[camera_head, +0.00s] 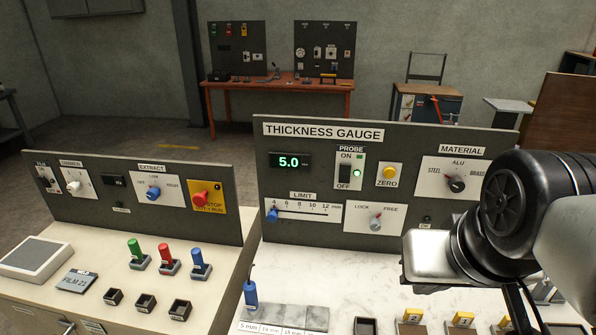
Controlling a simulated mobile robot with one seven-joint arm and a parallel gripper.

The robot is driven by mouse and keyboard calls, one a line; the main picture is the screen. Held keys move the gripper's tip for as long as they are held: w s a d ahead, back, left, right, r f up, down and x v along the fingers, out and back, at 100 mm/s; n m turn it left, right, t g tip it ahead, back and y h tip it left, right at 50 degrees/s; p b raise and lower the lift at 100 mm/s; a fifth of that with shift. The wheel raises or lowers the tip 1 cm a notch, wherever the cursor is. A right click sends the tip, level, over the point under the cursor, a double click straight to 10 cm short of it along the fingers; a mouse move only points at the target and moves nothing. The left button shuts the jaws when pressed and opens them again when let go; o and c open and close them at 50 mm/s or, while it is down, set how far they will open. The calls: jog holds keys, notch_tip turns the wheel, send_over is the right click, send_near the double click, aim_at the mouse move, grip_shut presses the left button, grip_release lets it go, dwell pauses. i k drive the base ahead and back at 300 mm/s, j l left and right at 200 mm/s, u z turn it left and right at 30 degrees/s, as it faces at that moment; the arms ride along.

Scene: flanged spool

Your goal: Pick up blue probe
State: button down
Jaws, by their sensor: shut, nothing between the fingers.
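The blue probe (250,292) stands upright at the left front of the thickness gauge bench, with a thin dark stem or lead rising from its top. It is beside the left end of a grey stepped block (290,317) marked in mm. My arm comes in from the right, and my gripper (522,308) is low at the right, well to the right of the probe. Its dark fingers are partly hidden by my arm and are shut and empty. The thickness gauge panel (390,185) stands behind, its display reading 5.0.
Green (135,252), red (167,257) and blue (198,261) handled pieces stand on the left bench, near small black sockets (146,302). White bench surface behind the block is clear.

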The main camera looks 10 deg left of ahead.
aim_at(248, 287)
jog(key=k+j+u, duration=0.1)
jog(key=u, duration=0.35)
jog(key=k+j+u, duration=0.15)
jog(key=u, duration=0.35)
jog(key=j+z, duration=0.25)
jog(key=j, duration=0.15)
jog(key=j+z, duration=0.3)
jog(key=k+l+u, duration=0.15)
jog(key=l+u, duration=0.25)
jog(key=k+l+u, duration=0.2)
jog(key=l+u, duration=0.25)
jog(key=k+l+u, duration=0.2)
jog(key=u, duration=0.2)
